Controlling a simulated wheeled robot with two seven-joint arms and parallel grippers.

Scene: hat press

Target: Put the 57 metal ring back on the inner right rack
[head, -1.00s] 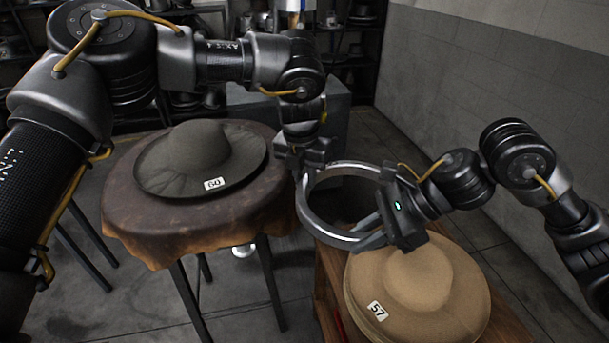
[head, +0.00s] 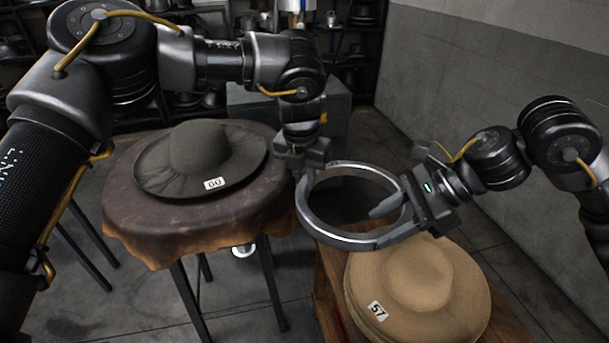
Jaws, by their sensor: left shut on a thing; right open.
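The metal ring (head: 335,240) is a plain silver hoop held in the air, slightly tilted, between the round table and the tan hats. My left gripper (head: 303,172) points down and is shut on the ring's left rim. My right gripper (head: 385,222) is open at the ring's right side, its two fingers apart around or beside the rim; I cannot tell whether they touch it. No number is visible on the ring. The inner right rack cannot be made out for certain; dark shelves (head: 355,50) stand at the back.
Stacked tan hats (head: 425,275) tagged 57 sit on a wooden stand (head: 508,320) at lower right. A grey box (head: 250,105) stands behind. A grey wall (head: 490,80) bounds the right.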

